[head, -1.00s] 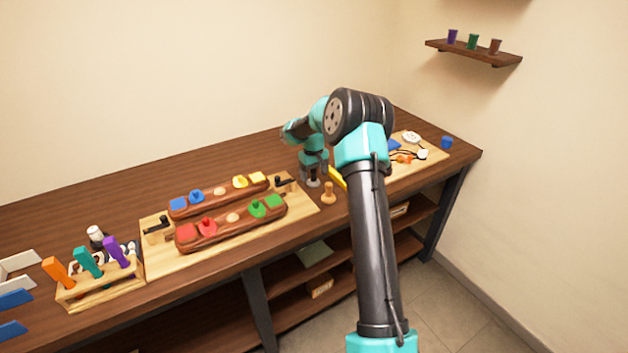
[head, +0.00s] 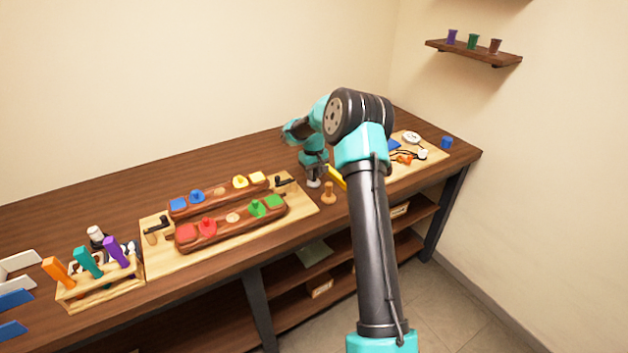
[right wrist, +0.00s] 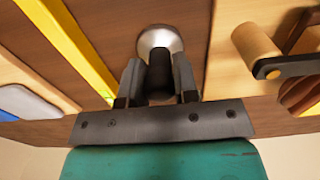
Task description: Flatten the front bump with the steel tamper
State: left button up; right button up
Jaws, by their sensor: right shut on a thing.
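In the head view the tamper (head: 313,184) shows only as a small pale foot under the gripper, at the bench top. The front bump (head: 232,217) is a tan mound midway along the front brown bar, between red and green pieces. My left gripper is not in view.
A second bar (head: 219,191) with its own bump lies behind. Black-handled clamps (head: 157,226) flank the bars. A wooden tool (head: 328,193) stands just right of my gripper, near a yellow bar (head: 337,178). A rack (head: 101,285) of colored handles stands at left.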

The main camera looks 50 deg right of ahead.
jog(key=shift+r, duration=0.2)
jog(key=shift+r, duration=2.35)
